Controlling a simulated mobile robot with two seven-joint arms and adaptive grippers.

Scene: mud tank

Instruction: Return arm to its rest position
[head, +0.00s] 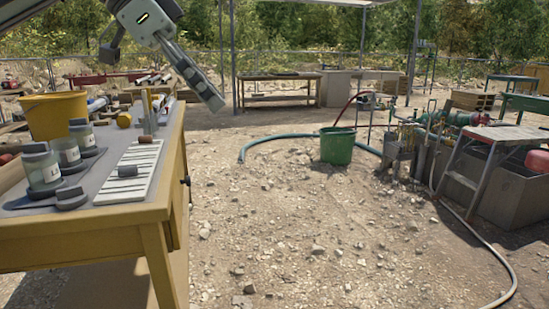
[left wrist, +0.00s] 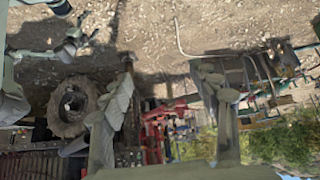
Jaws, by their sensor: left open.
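My left arm (head: 172,48) comes in at the top left of the head view, raised above the yellow worktable (head: 80,231) and clear of its top. In the left wrist view my left gripper (left wrist: 165,86) has its two fingers wide apart, with nothing held between them. My right gripper is in neither view.
The worktable holds several glass jars (head: 42,170), a white slotted tray (head: 131,175) with a small brown cylinder (head: 145,140), and a yellow bucket (head: 54,115). A green bucket (head: 337,146) stands on open gravel beside a hose. Pump equipment (head: 408,145) is at right.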

